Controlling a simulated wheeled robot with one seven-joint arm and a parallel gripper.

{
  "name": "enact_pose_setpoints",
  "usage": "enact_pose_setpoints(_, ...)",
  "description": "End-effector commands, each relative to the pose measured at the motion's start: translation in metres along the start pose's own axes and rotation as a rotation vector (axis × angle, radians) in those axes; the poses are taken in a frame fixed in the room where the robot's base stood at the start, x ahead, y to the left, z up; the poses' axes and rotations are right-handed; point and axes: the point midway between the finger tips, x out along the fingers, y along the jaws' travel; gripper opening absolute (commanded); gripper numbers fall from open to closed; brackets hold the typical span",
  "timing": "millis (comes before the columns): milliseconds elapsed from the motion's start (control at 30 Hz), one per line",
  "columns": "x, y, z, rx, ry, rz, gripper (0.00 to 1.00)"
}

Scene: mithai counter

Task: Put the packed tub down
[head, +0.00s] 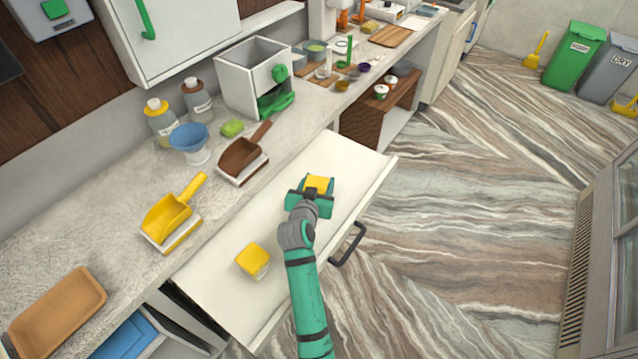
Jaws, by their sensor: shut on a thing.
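My gripper (313,196) is shut on a tub with a yellow top (319,182). It holds the tub over the far half of the pulled-out white drawer (345,160). The jaws hide the tub's lower part, so I cannot tell whether it touches the white surface. A second tub with a yellow top and pale sides (253,260) stands on the near half of the same white surface, left of my arm.
The drawer's dark handle (348,244) juts out at its front. On the counter behind are a yellow scoop (168,220), a brown scoop (243,160), a blue funnel (190,138) and a white box dispenser (254,78). The white surface is bare between the two tubs.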

Motion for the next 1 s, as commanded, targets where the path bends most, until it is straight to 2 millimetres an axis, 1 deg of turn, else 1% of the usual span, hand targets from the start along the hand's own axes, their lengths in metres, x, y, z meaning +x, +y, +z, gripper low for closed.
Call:
enact_pose_setpoints(67,0.002,0.001,0.005,0.001,-0.001,0.002,0.23)
enact_pose_setpoints(267,0.002,0.001,0.005,0.001,0.001,0.001,0.23)
enact_pose_setpoints(433,0.003,0.0,0.008,0.001,0.001,0.0,0.23)
enact_pose_setpoints(467,0.003,0.0,0.008,0.001,0.001,0.0,0.54)
enact_pose_setpoints(500,0.003,0.0,0.008,0.001,0.001,0.0,0.63)
enact_pose_setpoints(533,0.003,0.0,0.008,0.001,0.001,0.0,0.7)
enact_pose_setpoints(800,0.003,0.0,0.008,0.001,0.001,0.0,0.7)
enact_pose_setpoints(900,0.002,0.001,0.005,0.001,0.001,0.001,0.7)
enact_pose_setpoints(1000,-0.008,0.0,0.005,0.002,0.0,-0.001,0.7)
